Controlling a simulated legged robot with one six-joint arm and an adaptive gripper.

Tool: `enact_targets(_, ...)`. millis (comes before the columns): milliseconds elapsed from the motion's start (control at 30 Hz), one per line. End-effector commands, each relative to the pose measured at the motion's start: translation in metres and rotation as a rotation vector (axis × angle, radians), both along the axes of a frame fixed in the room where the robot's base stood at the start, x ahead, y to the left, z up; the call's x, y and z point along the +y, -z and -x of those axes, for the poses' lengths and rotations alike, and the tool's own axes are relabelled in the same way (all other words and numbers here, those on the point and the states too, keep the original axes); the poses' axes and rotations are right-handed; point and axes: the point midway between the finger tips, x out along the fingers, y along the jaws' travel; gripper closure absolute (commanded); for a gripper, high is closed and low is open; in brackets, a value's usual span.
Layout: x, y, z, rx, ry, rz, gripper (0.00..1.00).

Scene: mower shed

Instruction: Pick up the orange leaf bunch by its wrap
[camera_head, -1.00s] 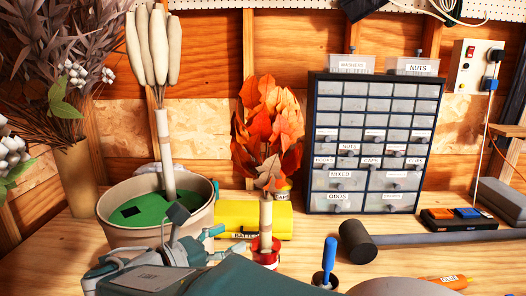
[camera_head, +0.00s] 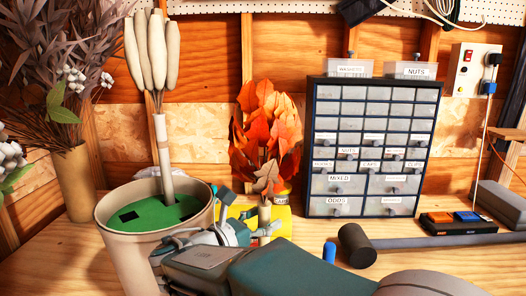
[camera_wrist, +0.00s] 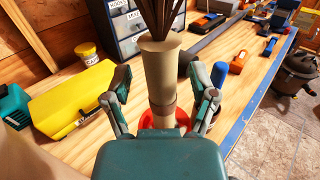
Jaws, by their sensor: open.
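The orange leaf bunch (camera_head: 268,130) stands upright on the bench in the head view, in front of the back wall. Its pale tan wrap shows in the wrist view (camera_wrist: 160,72), with dark stems rising from the top and a browner band lower down. The wrap's foot is at a red base (camera_wrist: 183,117), partly hidden by my gripper body. My gripper (camera_wrist: 160,84) is open, with one finger on each side of the wrap. Gaps show between both fingers and the wrap. In the head view my gripper partly covers the wrap.
A bucket (camera_head: 122,240) with a green top and pale seed heads stands left. A yellow box (camera_wrist: 70,100) lies left of the wrap in the wrist view. A drawer cabinet (camera_head: 309,150) stands behind right. A mallet (camera_head: 357,245) and blue handle (camera_head: 329,252) are right.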

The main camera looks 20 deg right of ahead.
Motion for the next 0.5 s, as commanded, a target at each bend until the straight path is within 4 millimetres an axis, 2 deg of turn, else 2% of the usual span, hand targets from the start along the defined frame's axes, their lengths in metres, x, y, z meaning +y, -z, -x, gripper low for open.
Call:
enact_targets(167,0.0003,0.0,-0.0003,0.0,-0.001,0.0,0.26)
enact_targets(200,0.0005,0.0001,-0.0003,0.0,-0.001,0.0,0.3)
enact_targets(267,0.0005,0.0001,-0.0003,0.0,-0.001,0.0,0.57)
enact_targets(300,0.0006,0.0001,-0.0003,0.0,-0.001,0.0,0.75)
enact_targets(367,0.0006,0.0001,-0.0003,0.0,-0.001,0.0,1.0)
enact_targets(500,0.0006,0.0001,-0.0003,0.0,-0.001,0.0,1.0)
